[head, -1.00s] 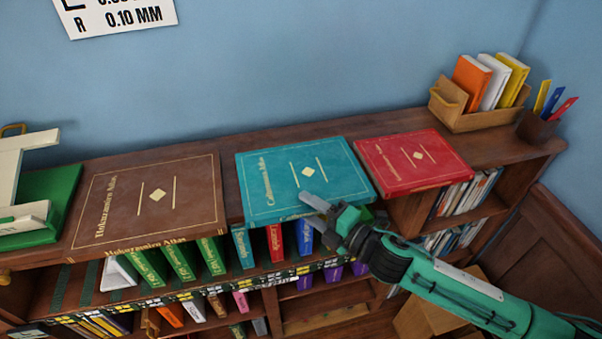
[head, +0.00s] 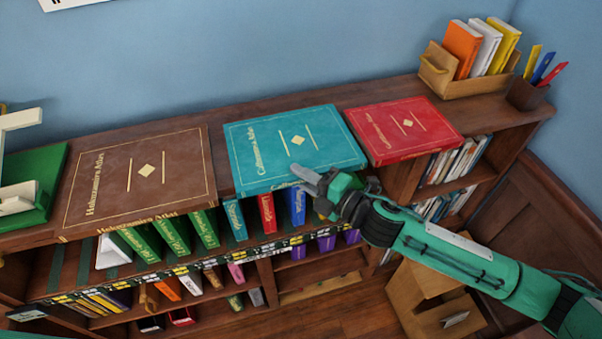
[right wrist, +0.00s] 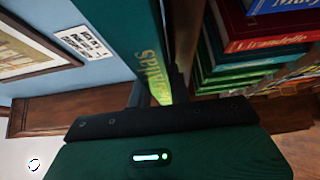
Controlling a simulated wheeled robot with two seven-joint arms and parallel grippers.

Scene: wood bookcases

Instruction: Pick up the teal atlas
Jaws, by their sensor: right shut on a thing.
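The teal atlas (head: 262,155) lies flat on top of the bookcase between a brown atlas and a red atlas, its front edge at the shelf's front. My right gripper (head: 308,180) is at the atlas's front edge, with one finger over the cover, and is shut on that edge. In the right wrist view the atlas's spine with gold lettering (right wrist: 150,68) runs between the fingers. The lower finger is hidden in the head view. My left gripper is not in view.
The brown atlas (head: 185,185) lies to the left and the red atlas (head: 385,145) close to the right. A wooden book holder (head: 470,88) and a pen cup (head: 527,95) stand at the far right.

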